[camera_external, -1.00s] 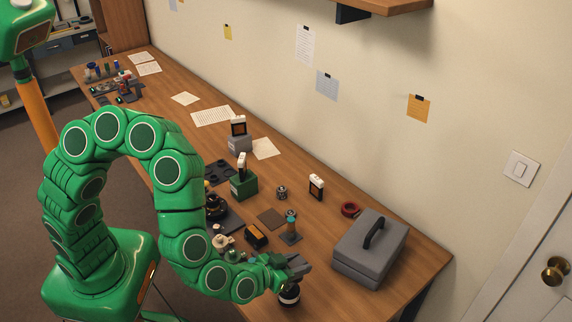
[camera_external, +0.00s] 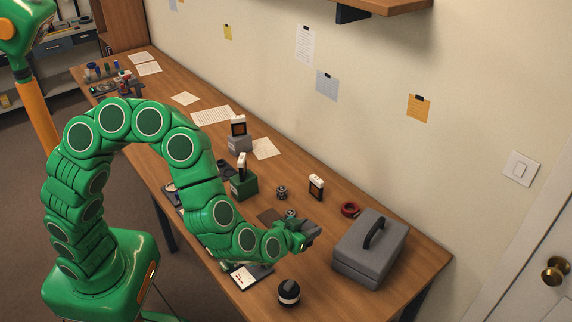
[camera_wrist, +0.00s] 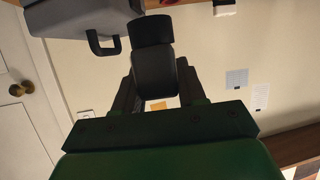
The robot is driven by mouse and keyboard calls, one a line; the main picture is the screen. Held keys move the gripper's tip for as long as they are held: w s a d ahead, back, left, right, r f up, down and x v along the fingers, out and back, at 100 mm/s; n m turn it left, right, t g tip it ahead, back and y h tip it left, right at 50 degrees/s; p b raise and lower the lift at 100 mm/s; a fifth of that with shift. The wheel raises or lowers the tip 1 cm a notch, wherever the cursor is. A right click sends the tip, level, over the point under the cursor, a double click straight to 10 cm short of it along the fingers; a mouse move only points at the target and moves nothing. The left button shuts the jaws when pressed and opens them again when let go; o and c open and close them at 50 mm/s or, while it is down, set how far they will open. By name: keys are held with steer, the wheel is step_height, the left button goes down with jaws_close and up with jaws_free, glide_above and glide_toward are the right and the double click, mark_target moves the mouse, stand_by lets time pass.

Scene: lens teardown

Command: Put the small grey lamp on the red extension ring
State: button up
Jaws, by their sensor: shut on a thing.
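The red extension ring (camera_external: 350,209) lies on the bench beside the grey toolbox in the external view. A sliver of red, likely the ring (camera_wrist: 168,2), shows at the top edge of the wrist view. My gripper (camera_external: 312,231) is above the bench, left of the toolbox and short of the ring. In the wrist view my gripper (camera_wrist: 156,95) is shut on a dark grey piece with a wider dark head, apparently the small grey lamp (camera_wrist: 153,70). It is held clear of the ring. Its far side is hidden.
The grey toolbox (camera_external: 370,252) with a raised handle stands close right of my gripper. A white-and-dark upright piece (camera_external: 316,187) stands behind it. A black round piece with a white band (camera_external: 289,292) stands near the front edge. My arm covers several small parts.

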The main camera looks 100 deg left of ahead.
steer(key=w+a+r+n+g+y, duration=0.2)
steer(key=a+n+g, duration=0.1)
steer(key=a, duration=1.7)
glide_above(351, 207)
steer(key=shift+s+d+f, duration=0.1)
steer(key=shift+f, duration=2.3)
steer(key=shift+s+d+f, duration=0.1)
steer(key=shift+f, duration=2.25)
steer(key=shift+a, duration=0.1)
steer(key=shift+w+f, duration=0.2)
steer(key=shift+a+f, duration=0.1)
steer(key=shift+f, duration=1.4)
steer(key=shift+t, duration=0.3)
steer(key=o, duration=1.2)
steer(key=shift+f, duration=0.1)
